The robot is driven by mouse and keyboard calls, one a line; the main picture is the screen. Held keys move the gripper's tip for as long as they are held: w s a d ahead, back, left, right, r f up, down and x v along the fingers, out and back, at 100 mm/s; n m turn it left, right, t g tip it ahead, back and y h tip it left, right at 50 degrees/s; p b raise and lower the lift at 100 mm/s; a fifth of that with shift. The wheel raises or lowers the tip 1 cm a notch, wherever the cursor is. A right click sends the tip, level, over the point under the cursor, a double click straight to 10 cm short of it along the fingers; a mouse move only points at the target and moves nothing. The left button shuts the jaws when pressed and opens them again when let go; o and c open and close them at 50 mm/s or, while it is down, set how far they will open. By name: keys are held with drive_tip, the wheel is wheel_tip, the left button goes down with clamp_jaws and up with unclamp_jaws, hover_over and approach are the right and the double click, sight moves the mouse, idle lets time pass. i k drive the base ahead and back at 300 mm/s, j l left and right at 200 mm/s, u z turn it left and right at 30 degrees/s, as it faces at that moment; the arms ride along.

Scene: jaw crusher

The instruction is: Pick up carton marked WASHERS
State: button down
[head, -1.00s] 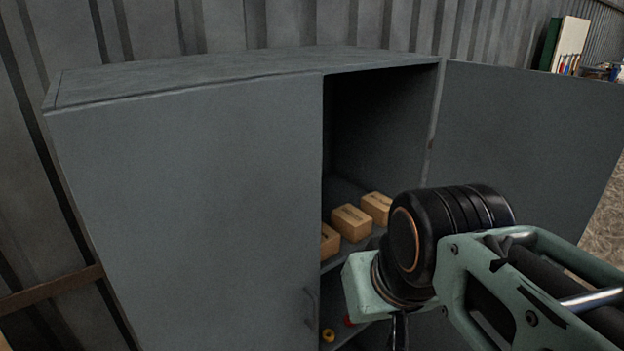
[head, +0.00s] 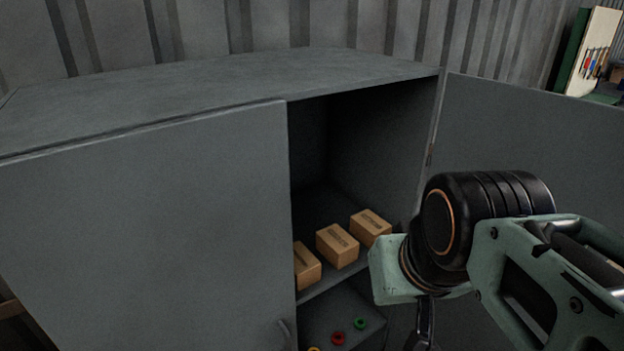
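Three small brown cartons stand in a row on a shelf inside the grey cabinet: a left carton (head: 307,266), a middle carton (head: 337,246) and a right carton (head: 370,228). Each has dark print that is too small to read, so I cannot tell which says WASHERS. The left carton is partly hidden by the closed left door. My gripper (head: 421,335) shows only in part at the bottom edge, below my wrist, in front of the open side of the cabinet. Its fingertips are out of frame or hidden. It is apart from the cartons.
The cabinet's left door (head: 150,230) is closed, with a handle (head: 286,332) low on its edge. The right door (head: 540,150) stands open behind my arm. Below the carton shelf are a red ring (head: 338,338), a green ring (head: 359,323) and a yellow item (head: 314,349).

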sight(307, 266)
drive_tip(key=i+u, duration=0.25)
drive_tip(key=l+u, duration=0.25)
drive_tip(key=k+j, duration=0.1)
drive_tip(key=k, duration=0.3)
drive_tip(key=i+l+u, duration=0.5)
drive_tip(key=k+j+z, duration=0.1)
drive_tip(key=i+l+u, duration=0.1)
drive_tip(key=l, duration=0.1)
